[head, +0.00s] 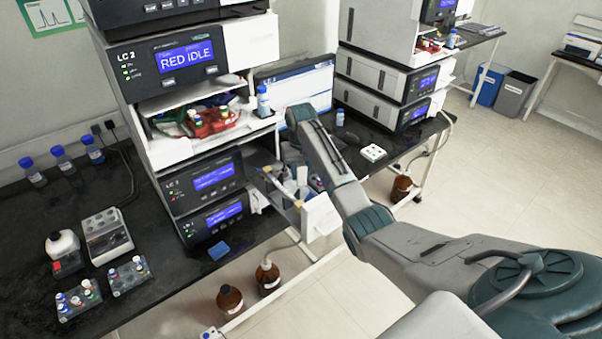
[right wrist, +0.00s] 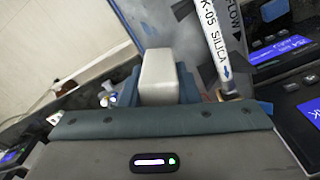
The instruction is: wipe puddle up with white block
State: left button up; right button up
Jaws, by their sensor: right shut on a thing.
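My right gripper (right wrist: 158,90) is shut on the white block (right wrist: 158,72), which stands out between its dark blue fingers in the right wrist view. In the head view the right gripper (head: 290,172) is at the open compartment of the near LC stack, partly hidden by my own wrist. I cannot make out the block in the head view. A pale column (right wrist: 212,42) with printed lettering runs close beside the block; it also shows slanting across the compartment in the head view (head: 283,191). I cannot make out a puddle in either view. My left gripper is not in view.
The near LC stack (head: 190,58) stands left of my right arm. A white open front (head: 320,217) juts out below the wrist. Brown bottles (head: 229,301) stand below.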

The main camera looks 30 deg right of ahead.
jog(key=shift+r, duration=3.35)
